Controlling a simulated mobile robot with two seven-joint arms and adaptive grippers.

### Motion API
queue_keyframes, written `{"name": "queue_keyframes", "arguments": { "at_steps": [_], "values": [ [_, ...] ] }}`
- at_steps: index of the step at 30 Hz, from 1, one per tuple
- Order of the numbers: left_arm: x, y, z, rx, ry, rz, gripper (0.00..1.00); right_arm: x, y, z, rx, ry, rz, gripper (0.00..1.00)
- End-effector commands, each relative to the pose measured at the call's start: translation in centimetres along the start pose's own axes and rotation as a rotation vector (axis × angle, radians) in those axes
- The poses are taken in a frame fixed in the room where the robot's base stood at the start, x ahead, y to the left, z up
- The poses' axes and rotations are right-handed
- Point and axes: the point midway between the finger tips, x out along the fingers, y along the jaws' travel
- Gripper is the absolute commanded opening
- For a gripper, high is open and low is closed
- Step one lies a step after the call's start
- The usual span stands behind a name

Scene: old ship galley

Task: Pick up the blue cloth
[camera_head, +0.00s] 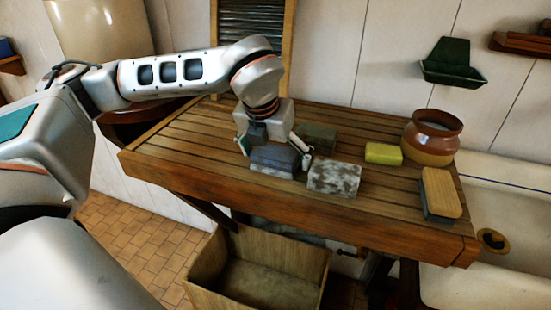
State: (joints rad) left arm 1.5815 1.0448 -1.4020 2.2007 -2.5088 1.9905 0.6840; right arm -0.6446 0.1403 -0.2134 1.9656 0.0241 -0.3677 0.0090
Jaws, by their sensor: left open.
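The blue cloth (273,158), a folded grey-blue block-like pad, lies near the front edge of the slatted wooden counter (195,150). My left gripper (274,155) comes down over it from behind. Its jaws are open, with one fingertip by the cloth's left side and the other by its right side. The gripper hides part of the cloth's back. I cannot tell whether the fingers touch it. My right gripper is not in view.
A mottled grey-white block (334,178) sits close right of the cloth, with a dark green block (319,137) behind. Farther right are a yellow sponge (383,153), a wooden-backed brush (441,193) and a brown jar (432,137). A wooden crate (258,245) stands below the counter.

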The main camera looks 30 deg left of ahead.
Motion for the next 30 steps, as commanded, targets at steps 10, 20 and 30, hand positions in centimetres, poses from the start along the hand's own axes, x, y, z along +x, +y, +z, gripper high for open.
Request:
{"name": "queue_keyframes", "arguments": {
  "at_steps": [10,20,30],
  "values": [
    [0.0,0.0,0.0,0.000,0.000,-0.001,0.56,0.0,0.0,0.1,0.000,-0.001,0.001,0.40],
    [0.0,0.0,0.0,0.000,-0.001,-0.001,0.45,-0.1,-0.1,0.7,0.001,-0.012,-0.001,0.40],
    [-2.7,-0.1,1.3,-0.001,-0.006,-0.003,0.45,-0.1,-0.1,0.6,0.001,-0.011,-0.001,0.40]
  ]
}}
